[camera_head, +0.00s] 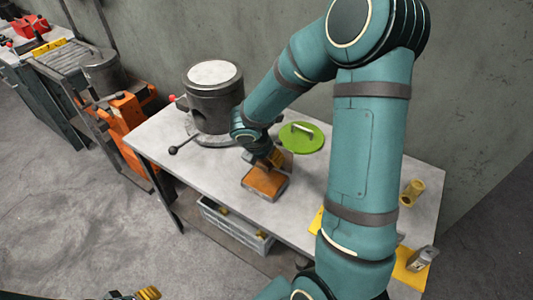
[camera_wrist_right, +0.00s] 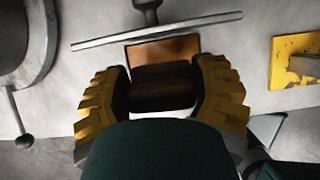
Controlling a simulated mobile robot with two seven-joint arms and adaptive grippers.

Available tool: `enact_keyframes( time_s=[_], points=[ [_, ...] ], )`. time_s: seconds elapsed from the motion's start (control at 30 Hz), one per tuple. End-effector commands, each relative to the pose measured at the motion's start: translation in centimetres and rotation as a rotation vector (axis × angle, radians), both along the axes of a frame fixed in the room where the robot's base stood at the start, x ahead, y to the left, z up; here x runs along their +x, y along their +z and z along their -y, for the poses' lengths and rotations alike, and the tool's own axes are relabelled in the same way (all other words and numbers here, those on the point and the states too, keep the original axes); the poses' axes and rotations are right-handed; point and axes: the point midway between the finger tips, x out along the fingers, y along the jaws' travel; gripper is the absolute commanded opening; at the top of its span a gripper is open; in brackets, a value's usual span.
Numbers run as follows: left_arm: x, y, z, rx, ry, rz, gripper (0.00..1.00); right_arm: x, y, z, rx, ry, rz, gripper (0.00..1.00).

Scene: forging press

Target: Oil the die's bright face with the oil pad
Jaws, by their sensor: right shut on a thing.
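A dark round block (camera_head: 212,103) with a bright top face (camera_head: 213,74), which I take for the die, stands at the back left of the table. My right gripper (camera_head: 273,157) is right of it, near an orange-topped block or tray (camera_head: 265,183). In the wrist view this gripper (camera_wrist_right: 164,92) is shut on a dark brown piece (camera_wrist_right: 160,90), probably the oil pad. An orange surface (camera_wrist_right: 165,49) shows just beyond it; I cannot tell whether they touch. My left gripper (camera_head: 140,294) is only partly in view at the bottom edge, its jaw state unclear.
A lever with a black knob (camera_head: 173,150) sticks out from the round block's base. A green disc with a handle (camera_head: 302,137) lies behind my right gripper. A yellow cylinder (camera_head: 412,192) and a can (camera_head: 421,258) stand at the right. A grey crate (camera_head: 237,233) sits below the table.

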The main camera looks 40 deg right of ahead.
Motion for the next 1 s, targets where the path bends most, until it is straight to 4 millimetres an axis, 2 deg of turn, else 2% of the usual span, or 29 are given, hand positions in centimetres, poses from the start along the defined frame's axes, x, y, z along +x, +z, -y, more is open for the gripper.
enact_keyframes(
  time_s=[0.27,0.7,1.0],
  points=[
    [-0.2,-1.0,0.0,-0.001,-0.004,-0.005,0.57,-0.1,-1.1,0.1,-0.001,0.033,0.001,0.3],
    [-1.4,-4.7,0.3,-0.007,-0.026,-0.032,0.57,-0.1,-5.3,0.1,-0.001,0.03,0.0,0.3],
    [-1.7,-5.2,0.3,-0.009,-0.03,-0.039,0.57,-0.1,-6.0,0.1,-0.001,0.03,0.001,0.3]
  ],
)
